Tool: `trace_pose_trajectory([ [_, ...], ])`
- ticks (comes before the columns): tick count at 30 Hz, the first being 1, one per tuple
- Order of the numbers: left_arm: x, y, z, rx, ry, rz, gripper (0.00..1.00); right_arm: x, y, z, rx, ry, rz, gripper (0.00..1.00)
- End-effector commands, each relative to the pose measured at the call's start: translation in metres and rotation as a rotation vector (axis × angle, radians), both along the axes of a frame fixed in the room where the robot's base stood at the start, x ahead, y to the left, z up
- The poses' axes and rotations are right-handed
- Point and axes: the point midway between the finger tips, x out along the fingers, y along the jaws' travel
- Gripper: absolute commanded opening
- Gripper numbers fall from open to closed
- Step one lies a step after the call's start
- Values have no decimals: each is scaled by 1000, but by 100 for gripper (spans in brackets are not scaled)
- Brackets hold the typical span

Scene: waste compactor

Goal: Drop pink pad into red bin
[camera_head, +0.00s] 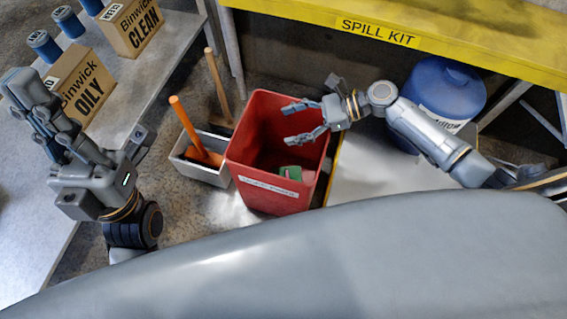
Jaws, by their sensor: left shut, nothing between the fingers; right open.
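The red bin (240,145) stands on the floor in the middle, open at the top, with a label on its front. A small green item (290,173) lies inside it, with a reddish patch beside it that I cannot make out. I see no pink pad clearly. My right gripper (292,123) reaches in from the right over the bin's opening. Its fingers are spread, with nothing between them. My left gripper (22,88) is at the far left, away from the bin, pointing up over the grey table. It is shut and empty.
A grey tub (195,165) with orange and wooden handles stands left of the bin. A yellow "SPILL KIT" shelf (480,60) and a blue drum (445,90) are behind.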

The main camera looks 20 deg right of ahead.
Motion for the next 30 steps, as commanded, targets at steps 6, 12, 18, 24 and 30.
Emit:
trace_pose_trajectory([
  [6,0,0,0,0,0,0,0,-8,-40,15,-4,1,-3,72],
  [12,0,0,0,0,0,0,0,-16,-76,32,-3,0,-1,72],
  [18,0,0,0,0,0,0,0,-20,-97,41,-1,0,-1,72],
  [24,0,0,0,0,1,0,0,-21,-101,43,1,0,0,72],
  [30,0,0,0,0,1,0,0,-21,-101,43,1,0,0,72],
])
